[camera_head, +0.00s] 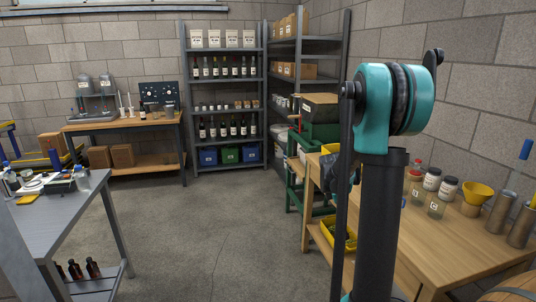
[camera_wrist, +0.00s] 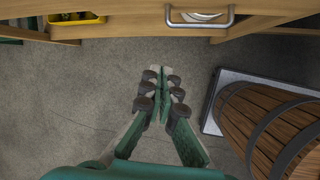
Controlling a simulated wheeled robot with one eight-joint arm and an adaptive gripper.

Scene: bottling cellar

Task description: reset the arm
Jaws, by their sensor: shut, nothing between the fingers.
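My gripper (camera_wrist: 161,90) shows in the wrist view, pointing over the bare concrete floor. Its two green-faced fingers are shut against each other with nothing between them. In the head view my arm stands upright in the right half, a dark column with a teal joint at its top. The gripper itself cannot be made out in the head view.
A wooden workbench (camera_head: 451,240) with jars and a yellow funnel (camera_head: 478,192) stands right of my arm. A grey table (camera_head: 62,215) stands left; the middle floor is clear.

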